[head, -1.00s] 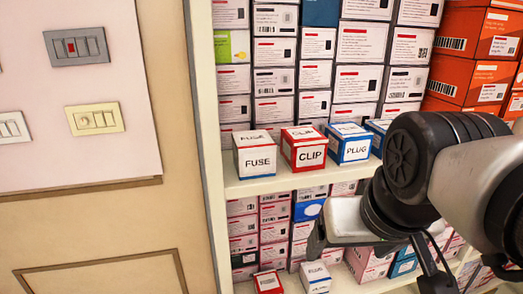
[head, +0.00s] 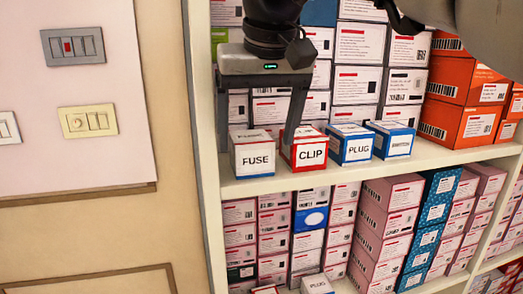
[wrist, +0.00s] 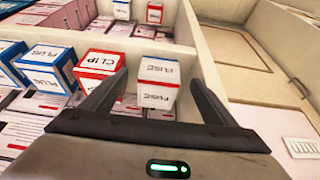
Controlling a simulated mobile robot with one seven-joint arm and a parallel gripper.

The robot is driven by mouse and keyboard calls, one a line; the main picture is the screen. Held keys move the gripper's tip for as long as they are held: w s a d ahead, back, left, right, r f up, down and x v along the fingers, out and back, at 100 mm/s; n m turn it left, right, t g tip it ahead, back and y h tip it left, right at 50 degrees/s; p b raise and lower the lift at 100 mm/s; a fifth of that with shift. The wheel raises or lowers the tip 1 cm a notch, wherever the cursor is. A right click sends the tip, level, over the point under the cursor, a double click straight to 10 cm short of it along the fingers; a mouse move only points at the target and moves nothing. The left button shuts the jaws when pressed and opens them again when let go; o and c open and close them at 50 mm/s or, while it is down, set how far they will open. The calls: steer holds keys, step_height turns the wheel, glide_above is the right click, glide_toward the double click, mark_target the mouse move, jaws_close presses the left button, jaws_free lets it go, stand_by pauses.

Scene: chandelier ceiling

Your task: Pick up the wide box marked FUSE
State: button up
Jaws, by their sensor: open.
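My gripper (head: 256,145) is open and empty, pointing down over this box. In the head view its fingers hang to either side of the box; in the wrist view (wrist: 160,76) the box appears between the fingertips. I cannot tell how far down past its top they reach. The right-hand finger in the head view is close to the red CLIP box (head: 308,154).
Blue-edged PLUG box (head: 350,147) and another blue-edged box (head: 390,141) stand further right on the upper shelf (head: 330,176). Stacked cartons (head: 360,50) fill the back. A side panel (head: 204,130) borders the shelf's left. Small boxes (head: 317,285) show partly below.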

mark_target(251, 137)
steer(key=w, duration=0.1)
steer(key=w+a, duration=0.1)
steer(key=w, duration=0.1)
steer(key=shift+w, duration=0.25)
steer(key=x, duration=0.5)
steer(key=shift+w, duration=0.35)
steer(key=c, duration=1.1)
steer(key=shift+c, duration=0.3)
steer(key=shift+r, duration=0.1)
